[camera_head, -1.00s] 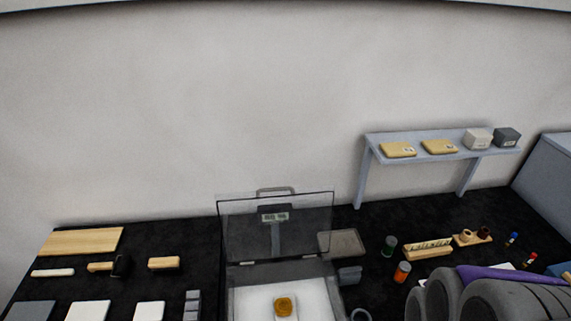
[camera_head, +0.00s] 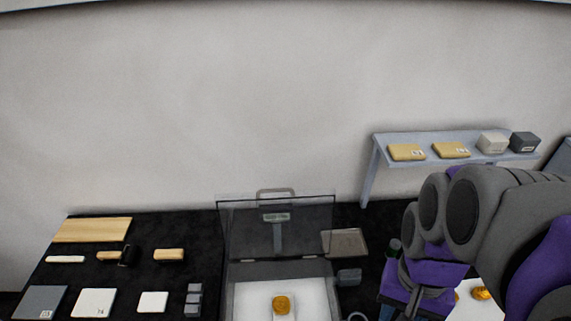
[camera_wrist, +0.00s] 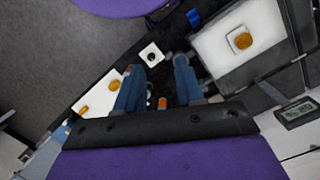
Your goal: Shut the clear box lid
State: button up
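The clear box (camera_head: 231,301) stands at the front middle of the table with its lid (camera_head: 245,232) open and upright at the back. The lid is a see-through panel with a dark frame and a grey handle (camera_head: 276,191) on top. Inside, a gold fragment (camera_head: 281,305) rests on a small white block over a white base. In the wrist view the box interior (camera_wrist: 212,60) is at the upper right, beside my gripper. My gripper (camera_wrist: 159,68) has its two blue fingers spread, with nothing held between them. It is apart from the lid. In the head view my arm hides much of the right side.
Wooden board (camera_head: 92,230), brushes and several pads lie on the left. A flat grey tray (camera_head: 345,242) is right of the lid. A shelf (camera_head: 379,144) with small boxes is on the back wall. More gold pieces (camera_head: 482,293) lie right.

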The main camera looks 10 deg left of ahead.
jog(key=w+a+r+m+p, duration=0.45)
jog(key=w+a+r, duration=0.2)
jog(key=w, duration=0.55)
jog(key=w+a+r+m+p, duration=0.5)
jog(key=w+r, duration=0.3)
jog(key=w, duration=0.5)
jog(key=w+a+m+p, duration=0.1)
jog(key=w+a+p, duration=0.3)
jog(key=a, duration=0.4)
jog(key=w+a+m+p, duration=0.1)
jog(key=w+a+p, duration=0.3)
jog(key=a, duration=0.4)
jog(key=shift+m+h, duration=0.3)
jog(key=shift+m, duration=0.05)
jog(key=s+f, duration=0.1)
jog(key=f, duration=0.4)
jog(key=s+f+p, duration=0.1)
jog(key=f, duration=0.5)
jog(key=s+f, duration=0.1)
jog(key=f, duration=0.5)
jog(key=shift+a, duration=0.15)
jog(key=shift+d+r, duration=0.1)
jog(key=shift+d, duration=0.1)
jog(key=shift+c, duration=0.2)
